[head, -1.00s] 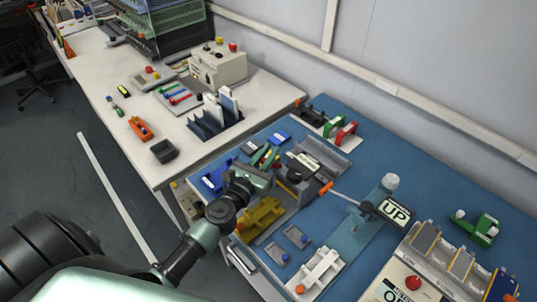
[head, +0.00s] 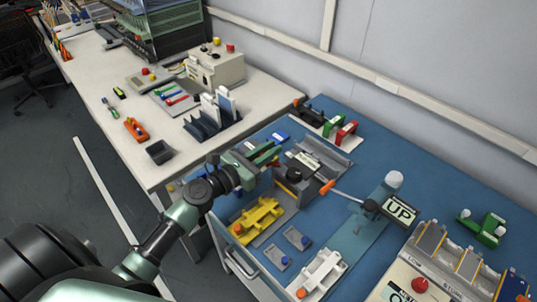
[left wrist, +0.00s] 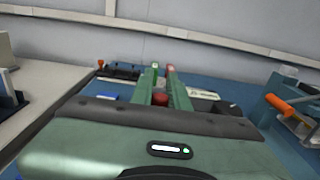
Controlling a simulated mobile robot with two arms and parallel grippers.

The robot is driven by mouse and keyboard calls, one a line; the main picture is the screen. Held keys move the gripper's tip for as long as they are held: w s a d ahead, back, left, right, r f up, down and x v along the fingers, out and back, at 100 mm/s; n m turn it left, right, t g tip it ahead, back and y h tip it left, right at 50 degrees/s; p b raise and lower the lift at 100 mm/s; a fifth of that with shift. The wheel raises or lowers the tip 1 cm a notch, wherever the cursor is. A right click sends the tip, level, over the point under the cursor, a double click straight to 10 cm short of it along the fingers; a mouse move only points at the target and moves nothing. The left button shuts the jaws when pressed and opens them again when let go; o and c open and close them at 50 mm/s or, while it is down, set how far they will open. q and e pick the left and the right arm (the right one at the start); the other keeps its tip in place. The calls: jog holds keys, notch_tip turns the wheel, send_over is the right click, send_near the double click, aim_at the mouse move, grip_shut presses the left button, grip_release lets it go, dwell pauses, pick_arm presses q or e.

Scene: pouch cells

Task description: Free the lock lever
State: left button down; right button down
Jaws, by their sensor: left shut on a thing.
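My left gripper (head: 268,158) is over the back left part of the blue bench mat, beside a grey fixture with a black knob (head: 293,174). Its green fingers also show in the left wrist view (left wrist: 163,70), close together, with a small dark red piece (left wrist: 160,99) between them. What that piece belongs to is hidden. A lever with an orange handle (head: 327,187) lies to the right of the gripper, apart from it, its rod running to a black pivot beside an "UP" sign (head: 400,210). The orange handle also shows in the left wrist view (left wrist: 277,103). My right gripper is not in view.
A yellow part (head: 258,215) and small grey plates (head: 296,237) lie in front of the fixture. A white clamp (head: 320,270) and a panel with a red button (head: 419,285) stand at the front right. Red and green holders (head: 340,130) stand behind. Bare blue mat (head: 430,170) lies at the right.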

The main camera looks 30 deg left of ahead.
pick_arm(q)
jog(key=shift+w+d+m+g+h+b, duration=0.25)
jog(key=shift+w+m+g+h+b, duration=0.05)
jog(key=shift+m+g+h+b, duration=1.1)
jog(key=shift+w+d+m+g+h+b, duration=0.25)
jog(key=shift+m+g+h+b, duration=0.9)
jog(key=shift+h, duration=0.45)
jog(key=shift+w+d+m+g+h+b, duration=0.2)
jog(key=shift+w+m+g+h+b, duration=0.1)
jog(key=shift+m+g+h+b, duration=1.1)
jog(key=c, duration=1.4)
grip_release()
jog(key=b+v, duration=0.1)
jog(key=v, duration=0.6)
jog(key=shift+s+a+f, duration=0.15)
jog(key=shift+s+a, duration=0.05)
jog(key=shift+a, duration=0.1)
